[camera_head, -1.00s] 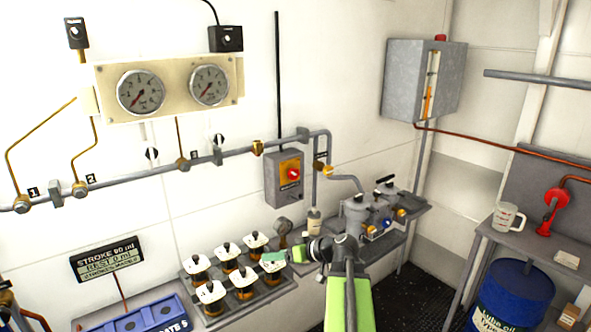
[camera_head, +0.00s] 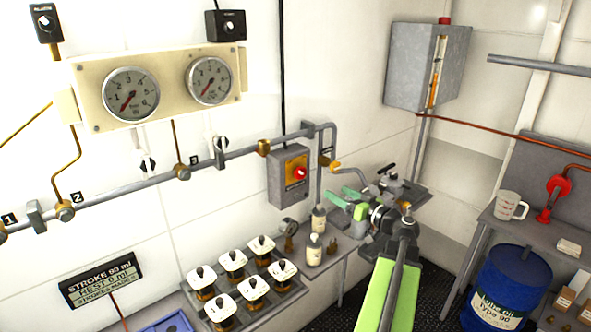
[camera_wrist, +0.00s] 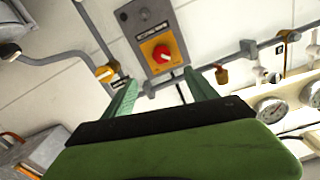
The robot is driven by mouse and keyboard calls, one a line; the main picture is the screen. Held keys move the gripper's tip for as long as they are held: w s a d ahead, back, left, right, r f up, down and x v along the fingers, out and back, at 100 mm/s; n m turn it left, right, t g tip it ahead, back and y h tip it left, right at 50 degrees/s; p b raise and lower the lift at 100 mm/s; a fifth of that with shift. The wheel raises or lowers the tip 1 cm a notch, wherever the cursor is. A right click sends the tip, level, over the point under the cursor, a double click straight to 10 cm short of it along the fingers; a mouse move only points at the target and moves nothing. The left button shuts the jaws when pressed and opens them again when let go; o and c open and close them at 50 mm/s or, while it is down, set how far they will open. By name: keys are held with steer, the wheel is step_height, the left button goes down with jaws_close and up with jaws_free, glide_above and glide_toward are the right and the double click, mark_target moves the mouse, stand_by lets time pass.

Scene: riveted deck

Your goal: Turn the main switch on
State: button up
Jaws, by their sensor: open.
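The main switch is a grey wall box (camera_head: 274,180) with a yellow plate and a round red knob (camera_head: 299,173). It hangs under the pipe, left of my gripper. In the wrist view the red knob (camera_wrist: 161,54) shows beyond and between my fingers, above the middle. The knob's set position is too small to tell. My gripper (camera_head: 338,192) has green fingers, spread apart and empty, pointing toward the wall. It is right of the switch box and slightly lower in the head view, and its fingers (camera_wrist: 160,82) appear short of the knob, not touching it.
A grey pipe (camera_head: 120,190) with valves runs along the wall beside the switch. Two gauges (camera_head: 131,95) are at upper left. Several white-capped jars (camera_head: 232,262) and small bottles (camera_head: 314,250) stand below. A blue drum (camera_head: 505,290) stands at right.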

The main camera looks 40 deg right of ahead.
mark_target(303, 174)
steer(key=w, duration=1.8)
steer(key=shift+d+r, duration=0.1)
steer(key=shift+d, duration=0.25)
steer(key=shift+c, duration=0.3)
